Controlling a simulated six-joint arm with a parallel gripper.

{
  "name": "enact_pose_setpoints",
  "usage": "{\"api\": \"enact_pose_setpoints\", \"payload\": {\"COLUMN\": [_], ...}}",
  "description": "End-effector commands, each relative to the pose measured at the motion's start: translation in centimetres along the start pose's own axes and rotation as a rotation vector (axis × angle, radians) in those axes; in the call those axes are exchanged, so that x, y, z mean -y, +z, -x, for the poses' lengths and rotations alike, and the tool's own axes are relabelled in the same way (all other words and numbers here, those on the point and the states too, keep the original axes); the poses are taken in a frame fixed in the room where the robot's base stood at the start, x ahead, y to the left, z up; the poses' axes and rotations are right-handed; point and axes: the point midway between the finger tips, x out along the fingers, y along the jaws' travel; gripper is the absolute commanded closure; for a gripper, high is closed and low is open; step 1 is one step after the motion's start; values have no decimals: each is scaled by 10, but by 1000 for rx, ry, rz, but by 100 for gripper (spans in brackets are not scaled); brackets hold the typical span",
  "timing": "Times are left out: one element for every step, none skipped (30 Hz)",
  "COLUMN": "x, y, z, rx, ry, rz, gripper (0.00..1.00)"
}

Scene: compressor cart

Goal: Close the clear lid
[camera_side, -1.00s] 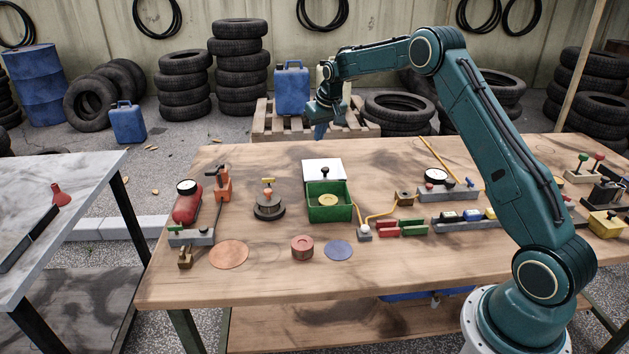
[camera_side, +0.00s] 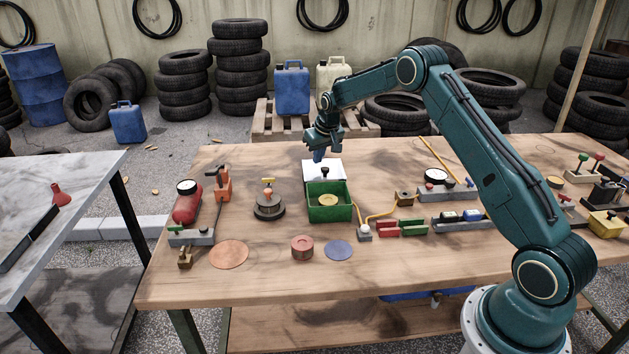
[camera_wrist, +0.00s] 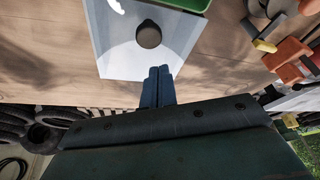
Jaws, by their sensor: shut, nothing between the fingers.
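The clear lid (camera_side: 335,171) shows as a pale whitish panel with a dark round knob, raised open at the back of a green box (camera_side: 329,214). The box is open at the top and has a yellow disc (camera_side: 329,200) inside. My gripper (camera_side: 319,157) is shut and empty, just above and behind the lid's upper edge; it hides part of the lid and the knob in the side view. In the wrist view the blue fingers (camera_wrist: 158,86) are together close to the lid's edge, with the knob (camera_wrist: 148,34) beyond them. I cannot tell whether they touch the lid.
A dark round base with a yellow handle (camera_side: 268,201) stands left of the box. The table behind the lid is mostly clear.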

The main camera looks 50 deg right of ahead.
Motion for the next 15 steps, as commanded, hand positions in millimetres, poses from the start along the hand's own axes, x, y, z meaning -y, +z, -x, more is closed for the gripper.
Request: {"api": "enact_pose_setpoints", "payload": {"x": [0,0,0,0,0,0,0,0,0,0,0,0,0,0,0], "y": [3,5,8,9,11,12,13,14,16,16,17,17,18,18,18], "z": [1,1,2,2,2,2,3,3,3,3,3,3,3,3,3], "rx": [0,0,0,0,1,1,0,-1,-1,0,0,0,0,0,0], "ry": [0,0,0,0,0,0,0,0,0,0,0,0,0,0,0], "rz": [0,0,0,0,0,0,0,0,0,0,0,0,0,0,0], "gripper": [100,100,100,100,100,100,100,100,100,100,100,100,100,100,100]}}
